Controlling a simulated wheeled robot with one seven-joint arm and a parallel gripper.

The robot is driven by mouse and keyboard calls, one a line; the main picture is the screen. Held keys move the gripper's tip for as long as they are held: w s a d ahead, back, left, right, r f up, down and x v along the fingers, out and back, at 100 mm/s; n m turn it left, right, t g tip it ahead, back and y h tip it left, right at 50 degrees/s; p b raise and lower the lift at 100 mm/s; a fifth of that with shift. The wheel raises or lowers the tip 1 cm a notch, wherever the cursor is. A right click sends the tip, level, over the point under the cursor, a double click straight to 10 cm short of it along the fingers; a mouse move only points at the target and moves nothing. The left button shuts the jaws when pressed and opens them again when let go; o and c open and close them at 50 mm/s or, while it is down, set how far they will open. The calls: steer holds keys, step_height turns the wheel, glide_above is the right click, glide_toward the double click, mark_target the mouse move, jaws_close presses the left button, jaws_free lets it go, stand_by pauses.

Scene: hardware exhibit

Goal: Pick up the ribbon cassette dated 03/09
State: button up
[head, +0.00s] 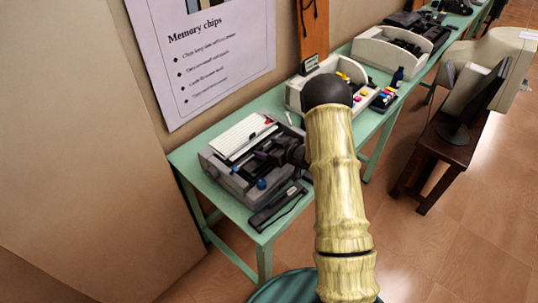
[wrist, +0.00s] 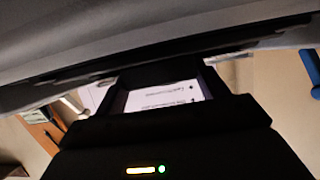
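No date 03/09 is readable in either view, so I cannot tell which thing is the named ribbon cassette. A dark flat piece (head: 277,207) with a cable lies on the green table in front of a grey printer-like machine (head: 235,180); what it is I cannot make out. My black gripper (head: 262,155) is over the machine's right part, very close to it, and hides some of it. In the wrist view my gripper (wrist: 162,90) looks open, with a gap between its fingers through which the poster shows. I see nothing clearly held. A grey body fills the top of that view.
The green table (head: 185,157) runs along the wall to the back right. It bears a white bin (head: 355,72), a white tray (head: 406,52), colored cartridges (head: 383,99) and a dark bottle (head: 397,77). A monitor stands on a brown stool (head: 450,150).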

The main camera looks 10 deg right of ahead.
mark_target(269, 147)
steer(key=shift+c, duration=0.7)
steer(key=shift+r, duration=0.1)
step_height(269, 147, up, 10)
steer(key=shift+f+b, duration=0.1)
steer(key=shift+b, duration=0.5)
